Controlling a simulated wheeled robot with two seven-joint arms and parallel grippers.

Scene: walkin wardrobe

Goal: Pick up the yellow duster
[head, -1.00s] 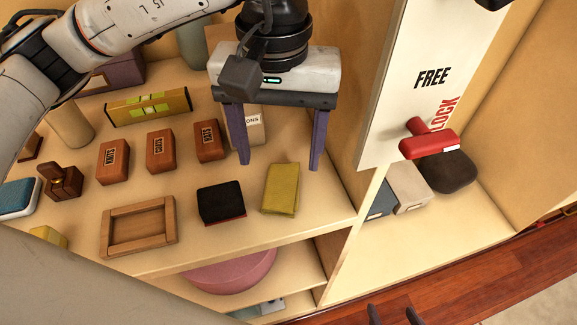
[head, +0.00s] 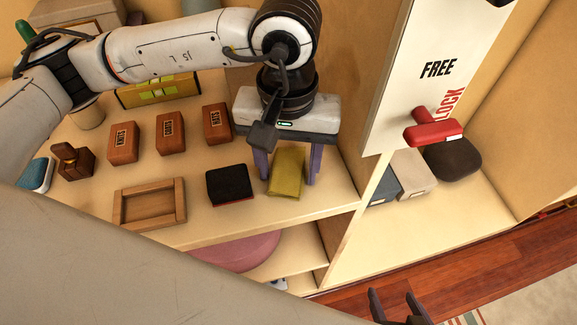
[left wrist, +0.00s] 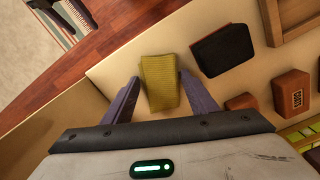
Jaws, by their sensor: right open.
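The yellow duster (head: 287,172) lies folded on the shelf top near its front right, to the right of a black block. It also shows in the left wrist view (left wrist: 160,82). My left gripper (head: 288,178) is open over the duster, one purple finger on each side of it. In the left wrist view the fingers (left wrist: 158,100) stand apart, the right one close to the duster's edge. Whether they touch it I cannot tell. My right gripper (head: 398,305) shows only by its dark fingertips at the bottom edge, apart over the floor.
A black block (head: 229,185) with a red base sits just left of the duster. An empty wooden tray (head: 180,205) and several labelled brown blocks (head: 171,133) lie further left. A white panel with a red handle (head: 435,132) stands to the right.

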